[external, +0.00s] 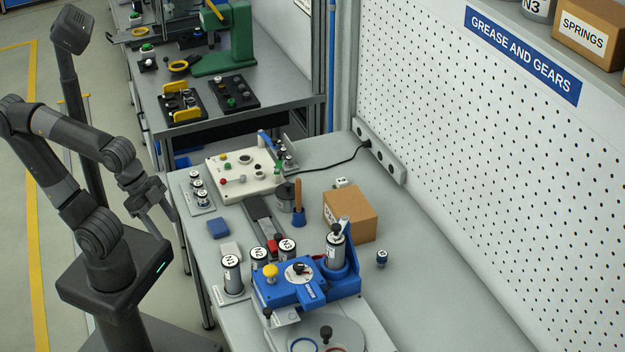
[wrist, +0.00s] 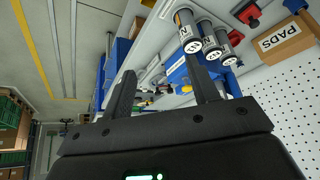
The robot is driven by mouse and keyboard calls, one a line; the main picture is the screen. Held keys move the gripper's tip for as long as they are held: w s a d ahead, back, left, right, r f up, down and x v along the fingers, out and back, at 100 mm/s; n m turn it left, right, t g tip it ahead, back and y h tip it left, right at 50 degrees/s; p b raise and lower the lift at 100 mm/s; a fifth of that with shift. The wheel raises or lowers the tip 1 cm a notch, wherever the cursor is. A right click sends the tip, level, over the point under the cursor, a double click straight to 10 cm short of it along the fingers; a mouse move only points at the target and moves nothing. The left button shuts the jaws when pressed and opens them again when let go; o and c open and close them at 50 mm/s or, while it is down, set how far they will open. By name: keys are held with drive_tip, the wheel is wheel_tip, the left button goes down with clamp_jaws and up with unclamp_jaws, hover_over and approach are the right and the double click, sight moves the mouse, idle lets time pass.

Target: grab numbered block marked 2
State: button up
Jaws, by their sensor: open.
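No block with a clearly readable 2 shows. A small white block with dark marks (external: 342,183) lies on the table behind the cardboard box; its marks are too small to read. A small blue piece with a pale, marked top (external: 382,257) stands right of the blue fixture, also unreadable. A cylinder labelled N2 (external: 258,254) stands between N1 (external: 231,272) and N3 (external: 287,248). My gripper (external: 160,208) is beside the table's left edge, apart from these things. In the wrist view my gripper (wrist: 165,88) is open, with nothing between its fingers.
A blue fixture (external: 318,288) fills the table's front, with a cardboard box (external: 350,213) behind it. A white control panel (external: 240,180) lies at the back, and a blue block (external: 218,228) near the left edge. A perforated wall (external: 450,150) bounds the right; the table's right strip is mostly clear.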

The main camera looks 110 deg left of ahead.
drive_tip(key=w+a+r+m+g+y, duration=0.1)
drive_tip(key=w+a+r+m, duration=0.1)
drive_tip(key=w+a+r, duration=0.55)
drive_tip(key=w+a+r+m+g+y, duration=0.2)
drive_tip(key=w+a, duration=0.6)
drive_tip(key=w, duration=0.6)
drive_tip(key=w+a+f+m+g, duration=0.1)
drive_tip(key=w+a+f, duration=0.1)
drive_tip(key=w+a, duration=0.45)
drive_tip(key=w+a+f+m+g, duration=0.1)
drive_tip(key=w+a+f, duration=0.25)
drive_tip(key=a, duration=0.65)
drive_tip(key=m+g, duration=0.3)
drive_tip(key=g, duration=0.1)
approach(342, 180)
drive_tip(key=x, duration=0.5)
drive_tip(key=shift+w+d+f, duration=0.1)
drive_tip(key=shift+w+d, duration=0.05)
drive_tip(key=shift+w, duration=0.2)
drive_tip(key=shift+s+x, duration=0.2)
drive_tip(key=shift+x, duration=1.1)
drive_tip(key=shift+s+x, duration=0.15)
drive_tip(key=shift+x, duration=1.15)
drive_tip(key=shift+c, duration=0.5)
